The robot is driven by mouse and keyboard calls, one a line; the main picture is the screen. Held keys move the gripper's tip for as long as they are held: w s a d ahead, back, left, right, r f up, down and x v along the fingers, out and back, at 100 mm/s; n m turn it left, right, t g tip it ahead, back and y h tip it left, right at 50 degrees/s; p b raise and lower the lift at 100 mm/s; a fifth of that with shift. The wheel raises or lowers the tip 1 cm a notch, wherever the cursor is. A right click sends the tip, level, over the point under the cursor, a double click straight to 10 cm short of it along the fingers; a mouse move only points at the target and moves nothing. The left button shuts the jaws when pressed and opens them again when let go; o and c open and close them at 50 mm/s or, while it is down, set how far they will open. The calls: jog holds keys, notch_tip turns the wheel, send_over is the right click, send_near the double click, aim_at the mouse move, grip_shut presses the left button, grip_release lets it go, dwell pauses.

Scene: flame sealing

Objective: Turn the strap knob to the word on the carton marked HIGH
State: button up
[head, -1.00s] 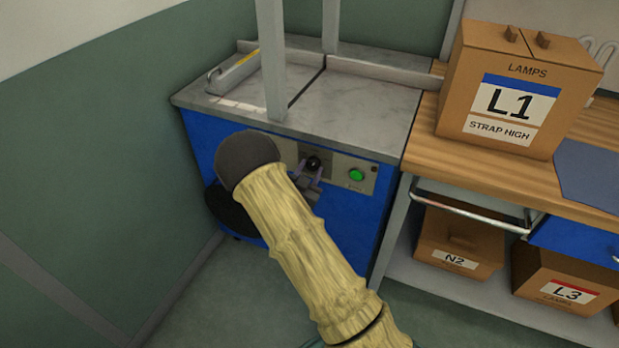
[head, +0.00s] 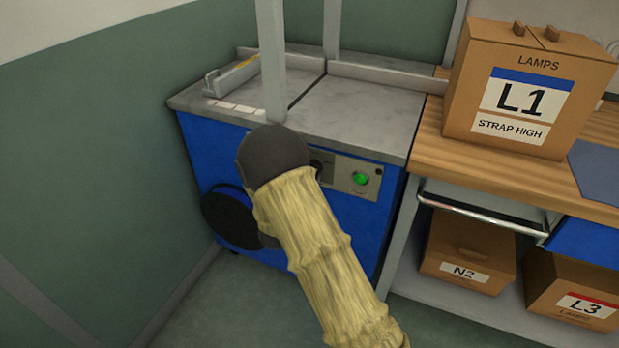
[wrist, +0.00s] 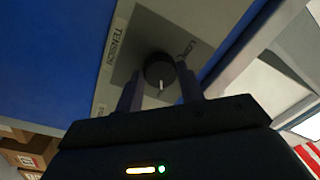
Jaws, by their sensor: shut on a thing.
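The strap knob (wrist: 158,68) is round and black with a white pointer line, on the machine's grey panel. In the wrist view the line points down the picture, toward my gripper's body. My gripper (wrist: 160,74) has one finger on each side of the knob and is shut on it. The word TENSION is left of the knob; a word that looks like LOW is at its upper right. In the head view my arm hides the gripper and most of the knob. The carton (head: 540,90) marked L1 reads LAMPS and STRAP HIGH and stands on the wooden bench.
The blue strapping machine (head: 200,155) has a grey top with an upright post (head: 271,60). A green button (head: 361,178) is right of the knob. Cartons N2 (head: 465,250) and L3 (head: 570,290) sit on the shelf under the bench (head: 450,150).

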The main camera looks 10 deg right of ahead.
jog(key=o, duration=1)
jog(key=p+v, duration=0.1)
jog(key=v, duration=1.6)
jog(key=shift+s, duration=0.2)
jog(key=shift+a+f, duration=0.1)
